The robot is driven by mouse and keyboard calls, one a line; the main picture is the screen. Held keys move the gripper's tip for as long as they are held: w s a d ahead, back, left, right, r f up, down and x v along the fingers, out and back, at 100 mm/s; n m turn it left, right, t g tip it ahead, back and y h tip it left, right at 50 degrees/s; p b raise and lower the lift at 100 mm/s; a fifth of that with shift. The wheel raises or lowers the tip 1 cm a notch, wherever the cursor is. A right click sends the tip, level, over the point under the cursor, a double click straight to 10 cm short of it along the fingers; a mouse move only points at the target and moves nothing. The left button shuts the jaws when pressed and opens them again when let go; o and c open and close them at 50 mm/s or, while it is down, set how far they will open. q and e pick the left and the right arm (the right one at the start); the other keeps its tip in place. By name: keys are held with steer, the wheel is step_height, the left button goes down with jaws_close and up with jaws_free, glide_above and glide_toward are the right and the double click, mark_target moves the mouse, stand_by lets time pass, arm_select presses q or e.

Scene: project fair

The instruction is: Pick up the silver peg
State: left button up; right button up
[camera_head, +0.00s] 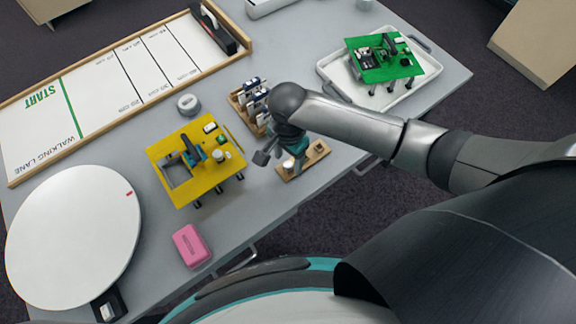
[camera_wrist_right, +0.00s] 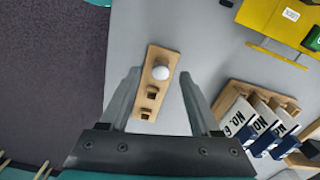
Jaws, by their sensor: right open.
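A narrow wooden block (camera_wrist_right: 148,108) with square holes lies on the grey table. A pale, round-topped piece (camera_wrist_right: 161,72), which looks like the silver peg, stands at one end of it; I see it mostly from above. In the head view the block (camera_head: 312,156) and the pale peg top (camera_head: 288,165) show beside my right gripper (camera_head: 287,160). In the right wrist view my right gripper (camera_wrist_right: 160,76) is open, with its fingers on either side of the peg's end of the block. It holds nothing. My left gripper is not in view.
A wooden rack of numbered cards (camera_wrist_right: 236,92) stands close by. A yellow board on legs (camera_head: 180,187) with small parts is to the left, with a pink box (camera_head: 190,246) in front. A white tray (camera_head: 405,103) under a green board (camera_head: 366,73) is at the back right.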

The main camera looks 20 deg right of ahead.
steer(key=shift+f, duration=0.75)
steer(key=shift+c, duration=0.3)
jaws_close()
